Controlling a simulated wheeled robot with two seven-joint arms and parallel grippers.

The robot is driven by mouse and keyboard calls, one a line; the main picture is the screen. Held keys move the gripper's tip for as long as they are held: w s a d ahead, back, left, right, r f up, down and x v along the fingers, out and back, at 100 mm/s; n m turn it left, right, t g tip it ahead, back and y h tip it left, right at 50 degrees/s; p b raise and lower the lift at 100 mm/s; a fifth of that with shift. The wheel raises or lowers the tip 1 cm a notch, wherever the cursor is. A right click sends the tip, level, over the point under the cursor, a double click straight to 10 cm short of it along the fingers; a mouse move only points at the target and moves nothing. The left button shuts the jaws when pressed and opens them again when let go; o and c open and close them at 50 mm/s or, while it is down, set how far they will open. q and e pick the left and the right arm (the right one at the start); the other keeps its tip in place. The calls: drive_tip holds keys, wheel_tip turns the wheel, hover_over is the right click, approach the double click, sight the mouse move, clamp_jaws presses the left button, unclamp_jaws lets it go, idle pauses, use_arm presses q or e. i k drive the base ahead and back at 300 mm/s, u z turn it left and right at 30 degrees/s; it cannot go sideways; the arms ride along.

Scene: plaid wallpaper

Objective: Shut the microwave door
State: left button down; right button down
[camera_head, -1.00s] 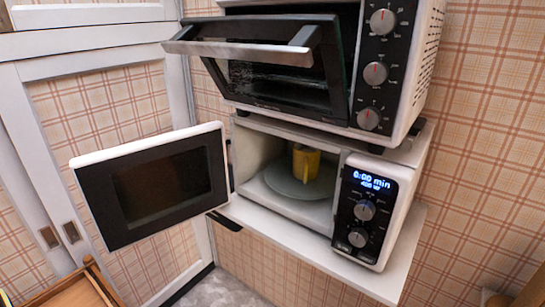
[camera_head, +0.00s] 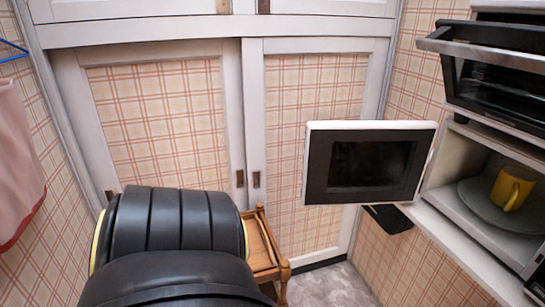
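The microwave (camera_head: 448,187) stands on a white shelf at the right of the head view, cut off by the picture's edge. Its door (camera_head: 368,163), white-rimmed with a dark window, stands wide open and swung out to the left. A yellow mug (camera_head: 512,188) sits on the plate (camera_head: 480,206) inside. A thick black part of my own arm fills the lower left of the view, apart from the door in the picture. Neither of my grippers shows.
A toaster oven (camera_head: 495,85) with its door partly open is above the microwave. A small wooden piece of furniture (camera_head: 262,243) stands low by the sliding cupboard doors (camera_head: 155,120). A pink cloth (camera_head: 15,160) hangs at the left. Grey floor (camera_head: 335,285) shows below the microwave door.

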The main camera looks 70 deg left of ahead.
sight(355, 161)
drive_tip(key=u, duration=1.25)
